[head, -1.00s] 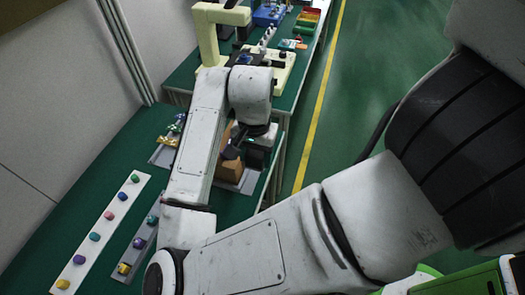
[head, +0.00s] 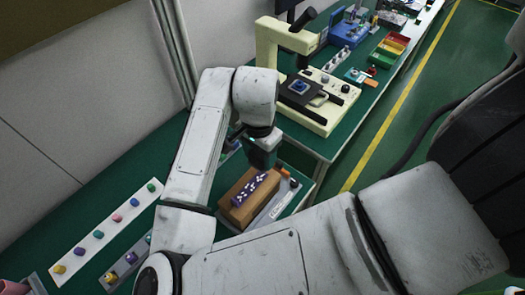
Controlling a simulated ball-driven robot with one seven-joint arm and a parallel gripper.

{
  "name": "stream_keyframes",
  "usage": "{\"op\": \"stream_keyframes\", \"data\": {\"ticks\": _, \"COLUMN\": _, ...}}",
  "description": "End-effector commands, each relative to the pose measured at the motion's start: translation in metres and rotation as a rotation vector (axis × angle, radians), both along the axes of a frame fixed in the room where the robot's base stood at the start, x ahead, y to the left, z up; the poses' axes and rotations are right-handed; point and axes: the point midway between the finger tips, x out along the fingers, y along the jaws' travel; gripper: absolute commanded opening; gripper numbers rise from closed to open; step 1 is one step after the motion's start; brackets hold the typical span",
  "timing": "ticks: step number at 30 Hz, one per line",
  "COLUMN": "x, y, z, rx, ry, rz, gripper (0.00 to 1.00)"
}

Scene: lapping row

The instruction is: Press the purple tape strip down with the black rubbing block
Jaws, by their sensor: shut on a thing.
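The purple tape strip (head: 249,188) with white marks lies along the top of a brown block (head: 236,212). It shows almost whole and looks close to flat, but I cannot tell whether its ends are stuck down. My gripper (head: 263,150) is at the far side of the brown block, above and apart from the strip. It is shut on a dark block, which I take for the black rubbing block; the fingertips and the held block are hard to tell apart in the shade.
The brown block stands on a grey tray (head: 272,213) near the green table's right edge. A cream press (head: 320,110) stands beyond. White and grey rails with coloured knobs (head: 105,235) lie at left. An orange piece (head: 284,172) is near the gripper.

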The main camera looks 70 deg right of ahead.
Motion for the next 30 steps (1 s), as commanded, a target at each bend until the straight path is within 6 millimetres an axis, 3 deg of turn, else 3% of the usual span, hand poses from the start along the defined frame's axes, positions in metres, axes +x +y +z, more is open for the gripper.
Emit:
{"op": "stream_keyframes", "data": {"ticks": 14, "x": 0.0, "y": 0.0, "z": -0.005, "rx": 0.0, "ry": 0.0, "rz": 0.0, "gripper": 0.33}}
{"op": "stream_keyframes", "data": {"ticks": 30, "x": 0.0, "y": 0.0, "z": -0.053, "rx": -0.001, "ry": 0.0, "rz": 0.001, "gripper": 0.33}}
